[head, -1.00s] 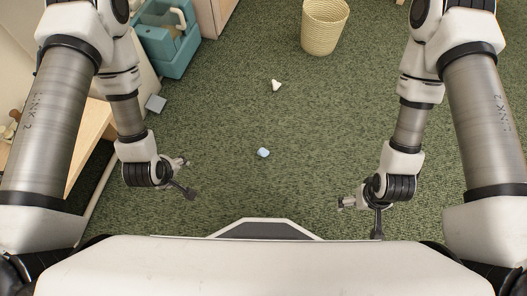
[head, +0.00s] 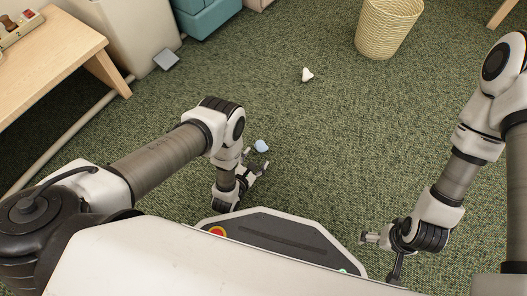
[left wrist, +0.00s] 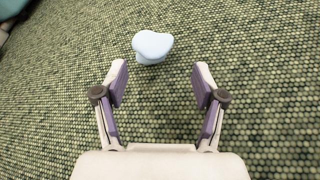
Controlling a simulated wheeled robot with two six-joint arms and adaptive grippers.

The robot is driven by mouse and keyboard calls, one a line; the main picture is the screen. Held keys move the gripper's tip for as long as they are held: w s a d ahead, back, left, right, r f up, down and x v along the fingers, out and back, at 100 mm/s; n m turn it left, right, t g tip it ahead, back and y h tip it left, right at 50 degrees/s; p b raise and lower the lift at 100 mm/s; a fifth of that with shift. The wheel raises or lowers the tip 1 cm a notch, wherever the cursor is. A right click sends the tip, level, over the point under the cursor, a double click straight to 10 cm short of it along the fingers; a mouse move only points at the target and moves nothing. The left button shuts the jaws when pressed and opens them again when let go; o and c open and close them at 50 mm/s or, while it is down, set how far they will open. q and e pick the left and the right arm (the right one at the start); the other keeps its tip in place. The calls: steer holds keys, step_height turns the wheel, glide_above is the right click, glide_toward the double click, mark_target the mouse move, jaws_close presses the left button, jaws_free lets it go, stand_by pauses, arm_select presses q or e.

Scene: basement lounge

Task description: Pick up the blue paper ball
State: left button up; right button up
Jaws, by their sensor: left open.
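The blue paper ball (head: 261,146) is a small pale-blue lump on the green carpet, just in front of my base. My left gripper (head: 257,161) is open and low near the floor, close to the ball and on the near side of it. In the left wrist view the ball (left wrist: 152,46) lies beyond the open fingertips (left wrist: 160,80), roughly centred between them and slightly left. Nothing is between the fingers. My right gripper (head: 380,258) is at the lower right, away from the ball; whether its jaws are open is unclear.
A white crumpled piece (head: 307,74) lies farther out on the carpet. A woven basket (head: 388,28) stands at the back right. A wooden table (head: 55,50), a grey block (head: 166,60) and a teal box (head: 207,14) are at the left and back. Carpet around the ball is clear.

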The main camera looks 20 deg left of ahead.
mark_target(260, 153)
arm_select(q)
steer(key=b+x, duration=0.2)
steer(key=x, duration=0.1)
steer(key=b+x, duration=0.2)
steer(key=shift+w+a+f, duration=0.1)
steer(key=shift+w+f, duration=0.05)
steer(key=shift+f, duration=0.2)
steer(key=shift+w+r, duration=0.1)
steer(key=shift+w, duration=0.1)
steer(key=shift+r, duration=0.1)
steer(key=c, duration=0.5)
